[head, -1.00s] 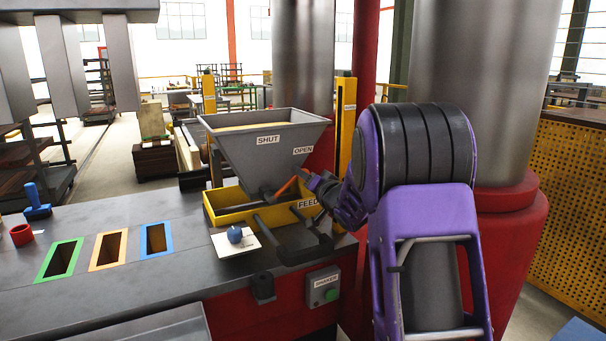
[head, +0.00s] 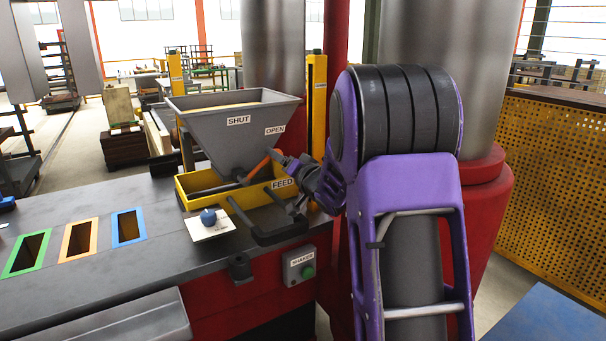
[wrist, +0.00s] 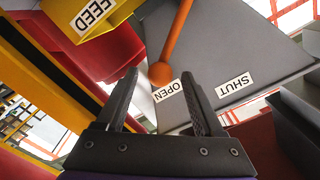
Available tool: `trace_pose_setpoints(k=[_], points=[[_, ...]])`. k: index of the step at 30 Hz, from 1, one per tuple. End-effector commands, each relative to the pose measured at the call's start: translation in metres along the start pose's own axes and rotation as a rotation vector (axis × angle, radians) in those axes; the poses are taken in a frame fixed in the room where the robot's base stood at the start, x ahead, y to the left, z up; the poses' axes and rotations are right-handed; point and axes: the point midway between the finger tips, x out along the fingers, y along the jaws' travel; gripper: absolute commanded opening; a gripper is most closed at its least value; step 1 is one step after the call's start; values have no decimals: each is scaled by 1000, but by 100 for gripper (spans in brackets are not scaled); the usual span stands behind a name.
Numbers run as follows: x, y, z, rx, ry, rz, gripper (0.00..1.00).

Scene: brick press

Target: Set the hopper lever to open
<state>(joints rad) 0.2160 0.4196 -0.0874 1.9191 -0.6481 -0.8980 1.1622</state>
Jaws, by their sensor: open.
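The grey hopper (head: 222,148) stands above the yellow feed tray (head: 186,200), with a SHUT label (head: 238,120) and, to its right, an OPEN label (head: 275,130). The orange lever (head: 262,166) slopes up to the right, below the OPEN label. In the wrist view the lever (wrist: 178,36) ends in a round knob (wrist: 160,73) beside the OPEN label (wrist: 167,91), away from the SHUT label (wrist: 233,85). My gripper (head: 281,158) is at the lever's upper end. In the wrist view its open fingers (wrist: 159,78) lie either side of the knob; I cannot tell whether they touch it.
A dark bent bar (head: 255,228) lies in front of the tray. A blue-topped knob (head: 208,216) sits on a white plate (head: 213,231). A SHAKER box (head: 299,264) is on the red front. Green, orange and blue framed slots (head: 78,240) lie left. A yellow post (head: 316,100) stands behind my gripper.

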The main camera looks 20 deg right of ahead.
Motion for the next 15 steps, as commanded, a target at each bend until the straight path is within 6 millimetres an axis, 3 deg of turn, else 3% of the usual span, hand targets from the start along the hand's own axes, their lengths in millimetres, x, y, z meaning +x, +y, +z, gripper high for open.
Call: trace_pose_setpoints(k=[9,15], points=[[-80,0,-1,-1,3,2,69],[-121,0,-1,0,2,1,69]])
